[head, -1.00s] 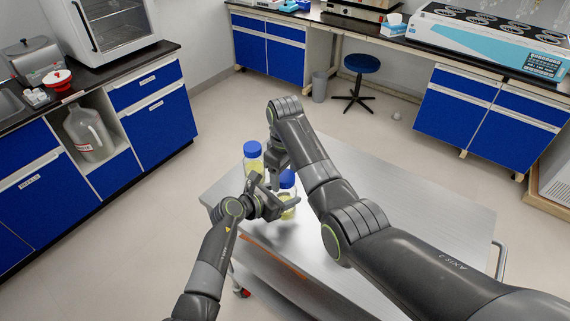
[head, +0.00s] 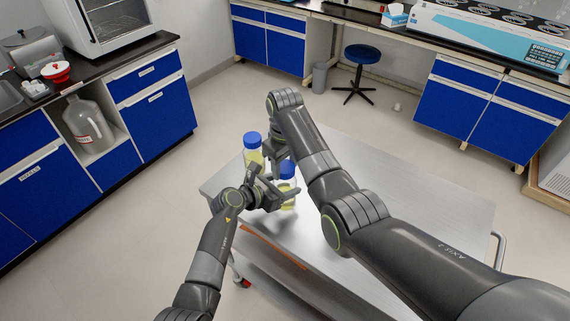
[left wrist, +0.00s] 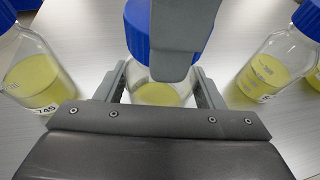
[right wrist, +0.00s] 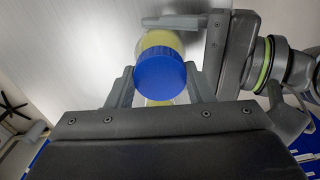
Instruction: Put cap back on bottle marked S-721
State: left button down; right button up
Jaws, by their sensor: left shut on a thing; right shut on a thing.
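A bottle (head: 288,201) of yellow liquid stands on the steel cart. Its blue cap (right wrist: 160,77) is at the bottle's mouth; I cannot tell how firmly it is seated. My left gripper (left wrist: 161,80) is shut around this bottle, with a finger on each side. My right gripper (right wrist: 161,85) is shut on the blue cap from above, and one of its fingers covers part of the cap in the left wrist view. The marking on the held bottle is hidden, so I cannot read S-721.
A capped bottle (head: 252,140) stands behind the held one. In the left wrist view a bottle marked 745 (left wrist: 40,85) is at left and another capped bottle (left wrist: 262,72) at right, both close to my left gripper. The cart top (head: 420,205) is bare at right.

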jog(key=o, duration=1.2)
jog(key=shift+c, duration=0.2)
jog(key=shift+r, duration=0.15)
notch_tip(320, 180, up, 7)
jog(key=shift+r, duration=0.15)
pick_arm(q)
jog(key=shift+c, duration=1.4)
grip_release()
